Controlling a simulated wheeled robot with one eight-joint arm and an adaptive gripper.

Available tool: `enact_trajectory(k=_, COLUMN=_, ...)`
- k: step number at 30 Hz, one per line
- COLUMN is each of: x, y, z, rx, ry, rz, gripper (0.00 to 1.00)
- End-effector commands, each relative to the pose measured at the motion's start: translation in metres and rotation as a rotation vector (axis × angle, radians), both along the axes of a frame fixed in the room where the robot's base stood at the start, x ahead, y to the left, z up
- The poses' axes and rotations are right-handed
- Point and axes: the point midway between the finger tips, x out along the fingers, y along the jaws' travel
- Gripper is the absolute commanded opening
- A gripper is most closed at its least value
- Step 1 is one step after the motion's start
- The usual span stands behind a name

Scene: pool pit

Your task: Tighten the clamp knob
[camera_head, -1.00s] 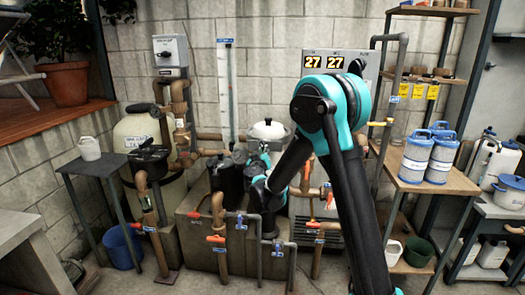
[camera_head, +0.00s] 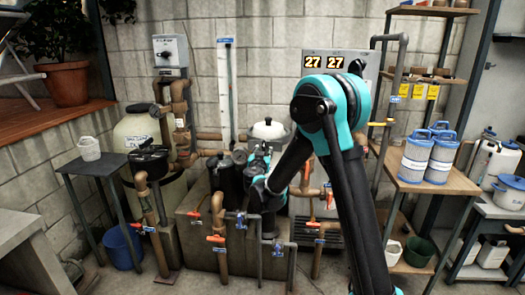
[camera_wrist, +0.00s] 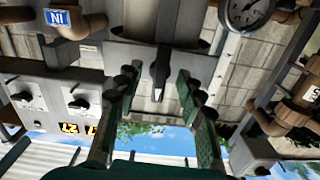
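The clamp knob (camera_wrist: 161,68) appears in the wrist view as a black, narrow handle with a pale tip, in front of a grey metal band (camera_wrist: 130,52). My gripper (camera_wrist: 156,84) is open, with one finger on either side of the knob and a visible gap to each. I cannot tell how far the fingertips reach along the knob's depth. In the head view my gripper (camera_head: 260,160) is at the front of the silver-lidded tank (camera_head: 268,131), among pipes and black canisters. The arm and gripper hide the knob there.
A round gauge (camera_wrist: 245,12) and brown pipes (camera_wrist: 288,105) are near the gripper in the wrist view. Black canisters (camera_head: 222,178) and orange-handled valves (camera_head: 216,238) crowd the head view. A control box with a "27 27" display (camera_head: 325,62) hangs behind my arm.

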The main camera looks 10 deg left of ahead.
Motion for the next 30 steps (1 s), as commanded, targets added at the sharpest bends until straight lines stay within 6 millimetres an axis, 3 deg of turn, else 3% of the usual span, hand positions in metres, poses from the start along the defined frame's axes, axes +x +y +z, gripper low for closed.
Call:
enact_trajectory(k=11, x=-0.002, y=0.0, z=0.0, rx=-0.001, ry=0.0, rz=0.001, gripper=0.38)
enact_trajectory(k=30, x=-0.07, y=0.002, z=0.0, rx=-0.002, ry=0.0, rz=0.001, gripper=0.38)
